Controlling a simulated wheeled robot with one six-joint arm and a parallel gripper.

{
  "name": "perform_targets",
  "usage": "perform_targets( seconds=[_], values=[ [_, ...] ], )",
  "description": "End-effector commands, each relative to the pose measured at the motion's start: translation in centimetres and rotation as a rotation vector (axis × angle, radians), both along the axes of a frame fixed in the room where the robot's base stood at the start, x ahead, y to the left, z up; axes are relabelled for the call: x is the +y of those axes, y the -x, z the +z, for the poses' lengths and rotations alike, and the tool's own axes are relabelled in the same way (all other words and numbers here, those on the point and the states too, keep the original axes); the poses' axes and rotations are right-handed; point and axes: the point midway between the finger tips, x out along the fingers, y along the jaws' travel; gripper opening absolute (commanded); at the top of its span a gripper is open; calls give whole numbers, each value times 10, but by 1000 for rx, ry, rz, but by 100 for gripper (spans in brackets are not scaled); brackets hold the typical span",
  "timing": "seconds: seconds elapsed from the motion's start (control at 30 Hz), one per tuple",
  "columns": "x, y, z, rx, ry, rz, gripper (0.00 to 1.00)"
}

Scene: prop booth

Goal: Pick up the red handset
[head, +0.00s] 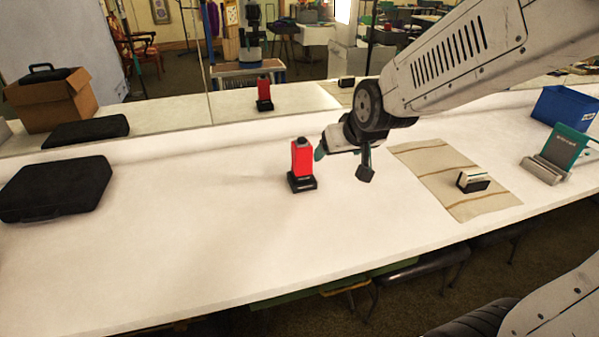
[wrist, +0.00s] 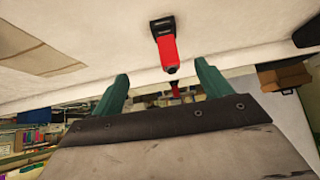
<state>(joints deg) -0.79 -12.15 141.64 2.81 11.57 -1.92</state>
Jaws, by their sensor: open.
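The red handset (head: 301,158) stands upright in a small black base (head: 301,184) near the middle of the white counter. The wrist view also shows the handset (wrist: 167,48), with its dark tip toward me and its black base (wrist: 162,25) beyond. My gripper (head: 342,161) is just to the right of the handset in the head view, open and empty. In the wrist view its two teal fingers (wrist: 161,70) are spread apart, and the handset appears beyond the gap between them. The handset is not held.
A black case (head: 55,190) lies at the left. At the right, a striped beige mat (head: 425,168) bears a small black-and-white item (head: 473,181). Farther right are a teal-and-grey device (head: 558,155) and a blue bin (head: 563,108). A mirror behind the counter repeats the handset. The front middle is clear.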

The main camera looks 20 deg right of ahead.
Motion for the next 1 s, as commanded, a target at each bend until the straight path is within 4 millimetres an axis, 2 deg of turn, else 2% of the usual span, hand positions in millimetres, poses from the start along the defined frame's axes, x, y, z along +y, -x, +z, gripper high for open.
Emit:
perform_targets(
  seconds=[0.03, 0.2, 0.3, 0.4, 0.5, 0.67, 0.87, 1.0],
  values=[
    [1, -25, -14, -52, 0, -2, 77],
    [7, -97, -45, -286, -6, -3, 77],
    [10, -129, -65, -422, -4, -8, 77],
    [13, -152, -85, -559, -1, -11, 77],
    [15, -164, -102, -678, 4, -14, 77],
    [17, -169, -119, -807, 9, -15, 77],
    [19, -171, -126, -885, 11, -15, 77],
    [19, -183, -126, -895, 12, -16, 77]
  ],
)
